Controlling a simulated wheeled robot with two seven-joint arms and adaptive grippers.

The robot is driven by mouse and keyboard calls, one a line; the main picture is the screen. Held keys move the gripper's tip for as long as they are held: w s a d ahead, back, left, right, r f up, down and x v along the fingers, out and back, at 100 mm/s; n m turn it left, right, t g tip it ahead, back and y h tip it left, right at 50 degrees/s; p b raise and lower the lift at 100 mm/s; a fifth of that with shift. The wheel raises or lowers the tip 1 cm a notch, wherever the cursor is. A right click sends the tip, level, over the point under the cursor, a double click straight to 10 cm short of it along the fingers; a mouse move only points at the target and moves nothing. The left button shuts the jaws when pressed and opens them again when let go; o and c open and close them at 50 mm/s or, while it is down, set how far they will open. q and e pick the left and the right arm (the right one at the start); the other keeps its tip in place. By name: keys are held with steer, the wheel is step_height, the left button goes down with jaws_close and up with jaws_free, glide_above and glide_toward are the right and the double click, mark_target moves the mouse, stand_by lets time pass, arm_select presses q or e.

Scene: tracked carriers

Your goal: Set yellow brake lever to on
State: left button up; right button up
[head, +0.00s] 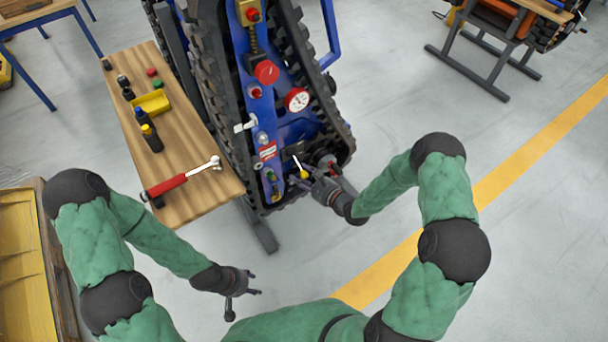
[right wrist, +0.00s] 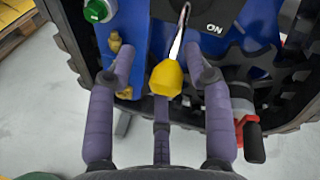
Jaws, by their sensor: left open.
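The yellow brake lever (head: 304,175) is at the lower end of the blue tracked carrier (head: 300,130). In the right wrist view its yellow knob (right wrist: 166,78) hangs from a thin metal shaft, with a black plate (right wrist: 208,14) marked ON beside the shaft's upper end. My right gripper (head: 308,181) is at the lever. Its fingers (right wrist: 163,68) are spread on either side of the knob, with gaps visible, so it is open around it. My left gripper (head: 253,282) is open and empty, above the floor, away from the carrier.
The carrier panel holds a red knob (head: 266,72), a gauge (head: 297,99) and a green button (right wrist: 97,10). A red-handled part (right wrist: 248,135) sits right of the gripper.

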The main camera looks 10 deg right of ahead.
steer(key=shift+d+r, duration=0.1)
steer(key=shift+d, duration=0.1)
steer(key=shift+s+d+r, duration=0.1)
steer(key=shift+s+d, duration=0.15)
steer(key=shift+s, duration=0.05)
steer(key=v, duration=1.1)
steer(key=shift+a, duration=0.2)
